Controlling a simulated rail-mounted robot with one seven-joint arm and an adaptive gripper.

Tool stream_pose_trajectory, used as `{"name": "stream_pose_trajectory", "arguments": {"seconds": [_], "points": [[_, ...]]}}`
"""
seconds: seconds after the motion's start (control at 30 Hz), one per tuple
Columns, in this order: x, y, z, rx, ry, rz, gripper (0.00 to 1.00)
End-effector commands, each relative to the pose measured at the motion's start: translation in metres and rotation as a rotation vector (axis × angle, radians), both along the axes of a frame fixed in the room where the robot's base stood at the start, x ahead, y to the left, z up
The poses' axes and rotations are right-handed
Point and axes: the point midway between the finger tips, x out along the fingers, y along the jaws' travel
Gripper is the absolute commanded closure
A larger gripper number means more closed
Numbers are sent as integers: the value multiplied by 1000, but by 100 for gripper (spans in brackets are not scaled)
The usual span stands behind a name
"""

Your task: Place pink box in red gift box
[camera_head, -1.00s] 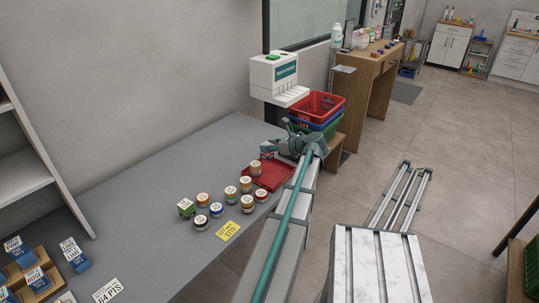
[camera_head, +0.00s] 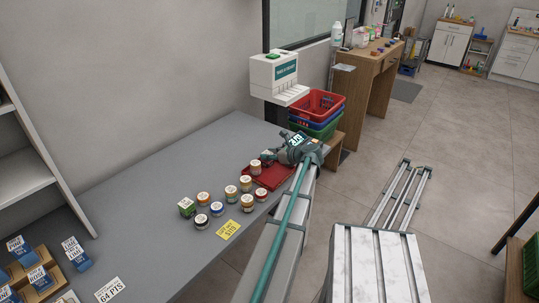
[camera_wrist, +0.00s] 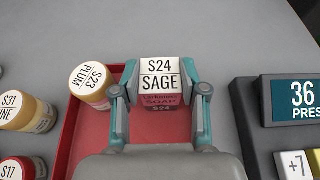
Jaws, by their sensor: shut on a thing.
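My gripper (camera_wrist: 160,95) is shut on a small box with a white top labelled "S24 SAGE" (camera_wrist: 160,68) and a dark pink side. The box sits between both fingers, over the red tray (camera_wrist: 88,150). I cannot tell whether it touches the tray floor. In the head view my gripper (camera_head: 275,155) is low over the far part of the red tray (camera_head: 277,180), and the held box is mostly hidden there. No separate thing clearly shows as a red gift box; the tray is shallow, red and open.
A dark device with a "36" display (camera_wrist: 304,94) stands right. Several jars (camera_head: 217,209) stand left of the tray. Stacked baskets (camera_head: 318,104) are behind.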

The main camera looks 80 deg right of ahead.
Motion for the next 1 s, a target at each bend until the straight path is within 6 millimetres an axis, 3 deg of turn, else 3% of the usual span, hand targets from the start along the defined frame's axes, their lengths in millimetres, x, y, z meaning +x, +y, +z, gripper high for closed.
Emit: {"name": "stream_pose_trajectory", "arguments": {"seconds": [0.1,0.13,0.27,0.67,1.0], "points": [[0,0,-3,0,0,0,94],[0,0,-3,0,0,0,54],[0,0,-3,0,0,0,32],[0,0,1,0,0,0,32],[-44,22,19,-1,0,-4,32]]}}
